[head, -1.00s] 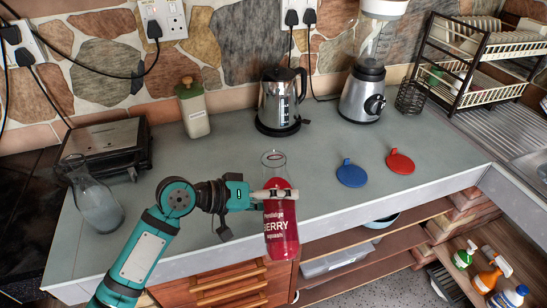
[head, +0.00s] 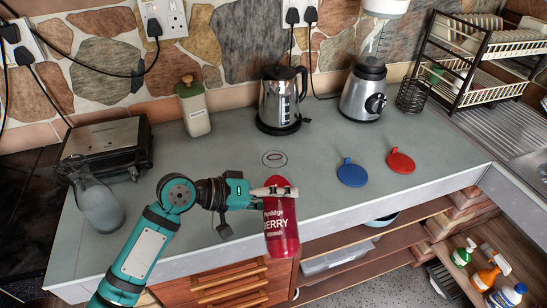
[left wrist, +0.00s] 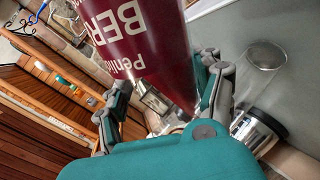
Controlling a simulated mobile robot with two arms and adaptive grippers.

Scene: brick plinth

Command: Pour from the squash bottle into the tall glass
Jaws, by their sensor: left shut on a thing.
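The squash bottle (head: 281,225) is dark red with white lettering. My left gripper (head: 275,191) is shut around its upper part and holds it close to upright, in front of the counter's front edge in the picture. The left wrist view shows the red bottle (left wrist: 140,40) close up between the fingers (left wrist: 165,105). Behind the bottle on the counter, only a faint clear ring of the tall glass (head: 274,159) shows. The clear glass (left wrist: 262,62) also shows at the right of the left wrist view, apart from the bottle. My right gripper is not in view.
A kettle (head: 282,100) and blender (head: 364,92) stand behind. A clear carafe (head: 97,205), a black grill (head: 105,148) and a green-lidded jar (head: 194,108) stand left. The counter's middle is mostly clear.

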